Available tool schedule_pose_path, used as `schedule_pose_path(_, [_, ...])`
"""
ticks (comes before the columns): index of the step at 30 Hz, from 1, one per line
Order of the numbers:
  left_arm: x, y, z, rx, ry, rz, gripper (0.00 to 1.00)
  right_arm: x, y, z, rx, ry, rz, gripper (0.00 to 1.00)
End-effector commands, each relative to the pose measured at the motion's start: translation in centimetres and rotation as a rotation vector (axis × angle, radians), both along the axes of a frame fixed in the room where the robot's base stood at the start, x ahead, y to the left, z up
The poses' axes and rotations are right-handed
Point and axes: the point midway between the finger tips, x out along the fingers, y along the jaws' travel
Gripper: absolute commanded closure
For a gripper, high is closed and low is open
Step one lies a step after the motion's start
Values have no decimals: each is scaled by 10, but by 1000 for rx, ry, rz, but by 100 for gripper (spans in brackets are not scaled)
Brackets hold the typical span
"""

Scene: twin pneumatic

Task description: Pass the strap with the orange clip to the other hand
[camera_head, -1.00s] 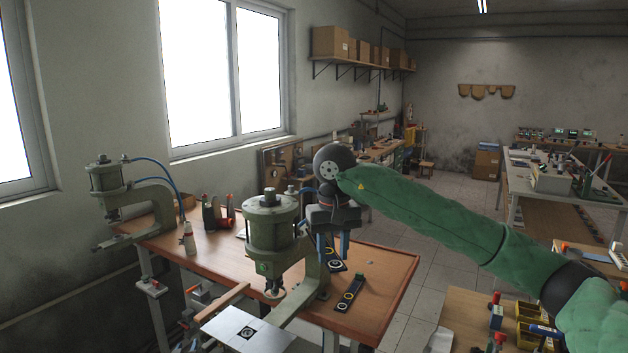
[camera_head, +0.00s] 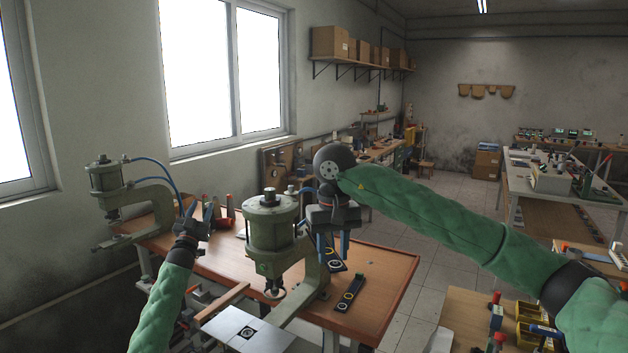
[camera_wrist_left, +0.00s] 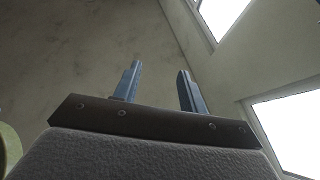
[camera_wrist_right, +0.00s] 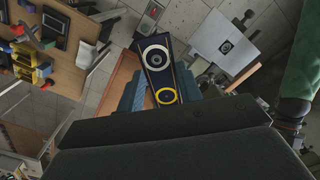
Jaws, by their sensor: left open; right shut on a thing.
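My right gripper (camera_head: 333,250) points down over the bench beside the near press. It is shut on a dark strap (camera_wrist_right: 153,58), which has a white ring and a yellow ring in the right wrist view. Part of this strap seems to show below the fingers in the head view (camera_head: 338,264). I cannot make out an orange clip on it. A second dark strap (camera_head: 350,294) with ring marks lies on the bench below. My left gripper (camera_head: 193,214) is raised over the bench's left part, left of the near press, well apart from the right one. It is open and empty (camera_wrist_left: 160,85).
The near green press (camera_head: 272,230) stands between my two grippers. Another press (camera_head: 110,190) stands at the far left. A bottle and red-topped items stand behind my left gripper. The wooden bench (camera_head: 385,270) is clear at its right end.

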Motion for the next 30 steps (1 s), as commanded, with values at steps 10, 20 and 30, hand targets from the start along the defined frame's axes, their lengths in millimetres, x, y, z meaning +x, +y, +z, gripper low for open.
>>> schedule_pose_path(10, [-10,-102,135,277,-280,-83,58,0,0,0,0,0,0,87])
schedule_pose_path(20, [-50,-224,228,606,-585,-164,58,0,0,0,0,0,0,87])
schedule_pose_path(30, [-115,-349,285,993,-971,-261,58,0,0,0,0,0,0,87])
